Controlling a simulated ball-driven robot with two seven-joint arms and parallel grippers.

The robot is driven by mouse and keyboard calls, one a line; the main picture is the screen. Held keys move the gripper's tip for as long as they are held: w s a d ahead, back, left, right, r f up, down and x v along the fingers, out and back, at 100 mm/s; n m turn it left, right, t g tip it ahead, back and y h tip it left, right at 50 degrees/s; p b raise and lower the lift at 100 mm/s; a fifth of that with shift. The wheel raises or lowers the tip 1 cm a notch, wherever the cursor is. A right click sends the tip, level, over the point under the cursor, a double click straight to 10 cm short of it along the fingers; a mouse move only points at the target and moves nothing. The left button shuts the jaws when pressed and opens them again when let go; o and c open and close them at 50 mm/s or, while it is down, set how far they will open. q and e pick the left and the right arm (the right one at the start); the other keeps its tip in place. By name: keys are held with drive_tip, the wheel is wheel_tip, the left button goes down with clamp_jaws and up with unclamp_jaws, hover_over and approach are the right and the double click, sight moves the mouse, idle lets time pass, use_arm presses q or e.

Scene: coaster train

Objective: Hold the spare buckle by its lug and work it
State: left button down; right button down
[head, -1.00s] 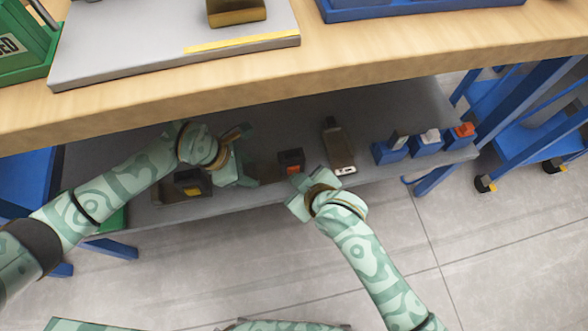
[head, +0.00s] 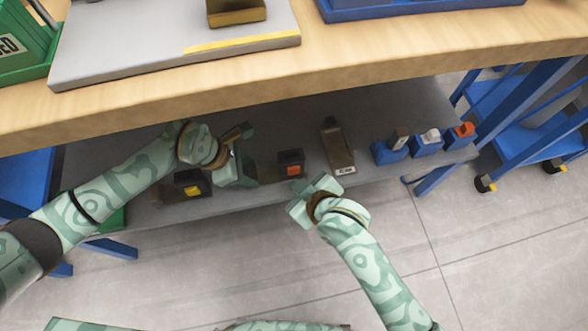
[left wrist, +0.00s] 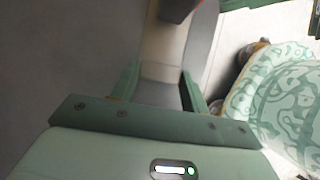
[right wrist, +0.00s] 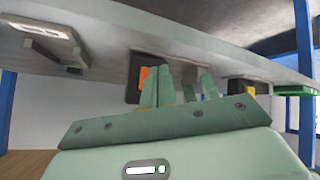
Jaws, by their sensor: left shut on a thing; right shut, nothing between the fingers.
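The spare buckle, a dark block with an orange button (head: 293,169), sits on the grey lower shelf; its button face also shows in the right wrist view (right wrist: 144,78). My left gripper (head: 240,166) is just left of it, shut on a pale strip that looks like its lug. In the left wrist view the strip (left wrist: 162,72) runs between the fingers towards a dark block (left wrist: 178,8) at the top. My right gripper (head: 314,190) is shut and empty, in front of the shelf and slightly right of the buckle, apart from it in the head view.
A dark buckle with a yellow button (head: 193,190) sits left of my left gripper. A brown holder with a pale label (head: 338,150) lies to the right, then several blue blocks (head: 388,152). The wooden tabletop (head: 400,58) overhangs the shelf. Floor in front is clear.

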drive_tip(key=shift+s+d, duration=0.25)
drive_tip(key=shift+s, duration=0.55)
drive_tip(key=shift+s+d, duration=0.2)
drive_tip(key=shift+s, duration=0.65)
drive_tip(key=shift+s+d, duration=0.25)
drive_tip(key=shift+s, duration=0.55)
use_arm(q)
drive_tip(key=c, duration=0.7)
unclamp_jaws()
drive_tip(key=shift+o, duration=0.2)
drive_tip(key=v, duration=1.2)
drive_tip(key=s+d+p, duration=0.4)
drive_tip(key=s+p, duration=0.5)
drive_tip(key=s, duration=0.4)
drive_tip(key=shift+s, duration=0.3)
use_arm(e)
wheel_tip(320, 180, up, 14)
drive_tip(key=w+t, duration=0.1)
drive_tip(key=shift+w, duration=0.25)
